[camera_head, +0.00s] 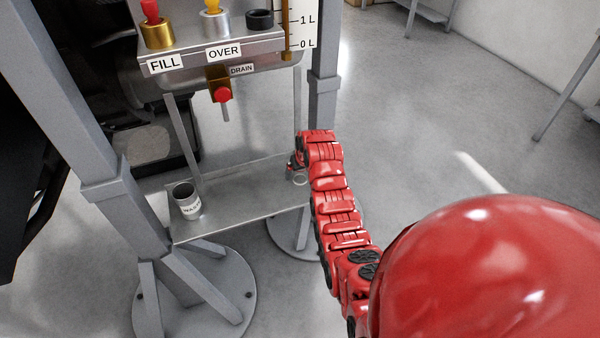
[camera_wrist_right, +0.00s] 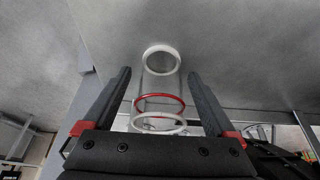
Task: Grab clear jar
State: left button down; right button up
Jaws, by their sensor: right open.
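The clear jar (camera_wrist_right: 160,85) is a see-through cylinder with white rings at its ends and a red ring around it. In the right wrist view it lies between the two dark fingers of my right gripper (camera_wrist_right: 159,74), with a gap on each side. My right gripper is open. In the head view the jar (camera_head: 300,179) shows only as a small pale ring at the right end of the low metal shelf (camera_head: 240,207), mostly hidden by my right gripper (camera_head: 294,166) and arm. My left gripper is not in view.
A metal cup marked WASTE (camera_head: 187,200) stands at the shelf's left end. Above hang a red drain valve (camera_head: 222,95) and a panel with FILL and OVER labels (camera_head: 215,55). Grey posts (camera_head: 322,100) flank the shelf. Open floor (camera_head: 440,110) lies to the right.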

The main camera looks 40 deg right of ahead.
jog(key=c, duration=1.4)
jog(key=shift+r, duration=0.1)
